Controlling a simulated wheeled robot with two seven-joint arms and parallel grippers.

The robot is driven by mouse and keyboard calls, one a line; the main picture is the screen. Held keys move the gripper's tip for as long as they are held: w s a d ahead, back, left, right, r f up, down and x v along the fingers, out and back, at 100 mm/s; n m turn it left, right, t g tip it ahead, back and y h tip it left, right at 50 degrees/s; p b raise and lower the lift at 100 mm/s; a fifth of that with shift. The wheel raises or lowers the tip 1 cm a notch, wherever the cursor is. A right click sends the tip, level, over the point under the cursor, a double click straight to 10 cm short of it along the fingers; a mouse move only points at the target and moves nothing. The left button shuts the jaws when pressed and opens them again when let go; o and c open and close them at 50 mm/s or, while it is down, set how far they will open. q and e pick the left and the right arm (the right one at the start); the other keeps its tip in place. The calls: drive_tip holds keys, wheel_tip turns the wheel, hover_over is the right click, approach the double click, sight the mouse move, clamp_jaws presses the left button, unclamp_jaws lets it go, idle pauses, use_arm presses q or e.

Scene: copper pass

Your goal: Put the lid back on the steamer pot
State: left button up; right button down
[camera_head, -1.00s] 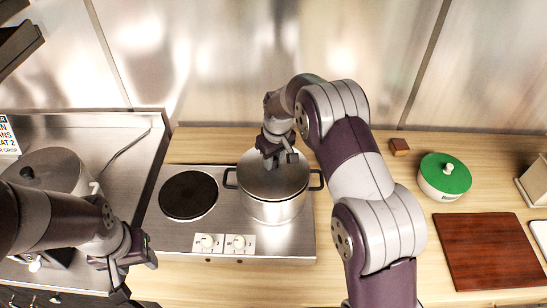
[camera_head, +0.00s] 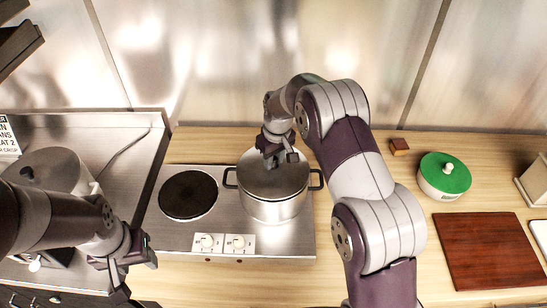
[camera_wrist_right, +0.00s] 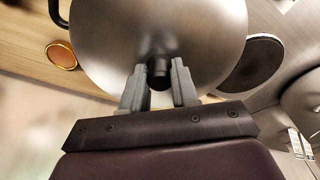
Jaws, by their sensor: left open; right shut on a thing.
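The steamer pot (camera_head: 272,209) is a steel pot with two dark side handles, standing on the right part of the hob. The steel lid (camera_head: 287,179) sits over the pot's top and looks level, covering the opening; I cannot tell a gap at the rim. My right gripper (camera_head: 279,160) is above the lid. In the right wrist view, its fingers (camera_wrist_right: 158,88) are around the lid's dark knob (camera_wrist_right: 159,66), shut on it. The lid (camera_wrist_right: 110,40) fills the upper part of that view. My left gripper (camera_head: 133,264) is open and empty at the lower left, apart from the pot.
The hob (camera_head: 170,238) has a bare dark plate (camera_head: 188,195) left of the pot. Another steel pot (camera_head: 58,170) stands at the far left.

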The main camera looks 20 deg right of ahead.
drive_tip(key=shift+f, duration=0.15)
idle(0.4)
drive_tip(key=shift+c, duration=1.5)
unclamp_jaws()
drive_tip(key=shift+r+p, duration=2.35)
drive_tip(key=shift+r, duration=1.2)
clamp_jaws()
drive_tip(key=shift+f, duration=0.3)
